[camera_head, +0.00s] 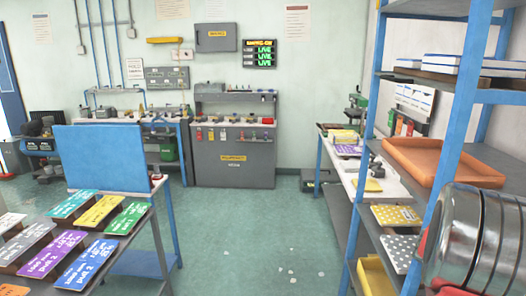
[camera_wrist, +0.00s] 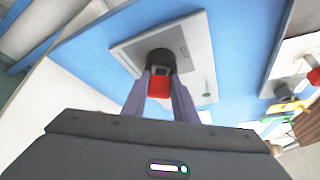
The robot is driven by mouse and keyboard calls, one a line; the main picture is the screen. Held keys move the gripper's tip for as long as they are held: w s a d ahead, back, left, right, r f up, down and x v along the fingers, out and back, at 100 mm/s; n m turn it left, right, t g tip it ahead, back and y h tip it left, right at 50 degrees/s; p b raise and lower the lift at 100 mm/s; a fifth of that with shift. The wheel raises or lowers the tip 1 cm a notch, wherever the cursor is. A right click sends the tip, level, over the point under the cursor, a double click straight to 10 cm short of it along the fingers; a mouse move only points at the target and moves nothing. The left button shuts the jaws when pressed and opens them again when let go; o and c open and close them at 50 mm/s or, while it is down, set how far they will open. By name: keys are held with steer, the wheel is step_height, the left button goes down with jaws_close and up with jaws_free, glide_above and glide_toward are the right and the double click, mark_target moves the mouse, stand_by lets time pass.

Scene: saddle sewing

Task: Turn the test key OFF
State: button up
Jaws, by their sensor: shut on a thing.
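In the wrist view, the test key appears as a red block (camera_wrist: 159,89) at a round black switch (camera_wrist: 161,62). The switch is on a light grey plate (camera_wrist: 200,60) fixed to a blue panel (camera_wrist: 235,35). My gripper (camera_wrist: 160,82) is shut on the red key, with one dark finger on each side. The fingers hide its sides, and I cannot read any ON or OFF marking. I cannot make out the key in the head view.
In the head view, a green-lit status board (camera_head: 260,53) hangs on the far wall. A table of coloured cards (camera_head: 86,262) is at left and a blue-framed shelf (camera_head: 455,120) at right. The green floor (camera_head: 265,235) between is open.

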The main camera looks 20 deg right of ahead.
steer(key=shift+f+n+g, duration=0.1)
steer(key=shift+n+g, duration=0.8)
steer(key=shift+n, duration=0.2)
steer(key=shift+f+n+g+h, duration=0.15)
steer(key=shift+n+g+h, duration=0.45)
steer(key=shift+n, duration=0.6)
steer(key=o, duration=1.1)
steer(key=shift+o, duration=0.2)
steer(key=shift+w+a, duration=0.35)
steer(key=shift+a, duration=0.4)
steer(key=shift+w+a, duration=0.3)
steer(key=shift+a, duration=0.5)
steer(key=shift+w+a, duration=0.35)
steer(key=shift+a, duration=0.4)
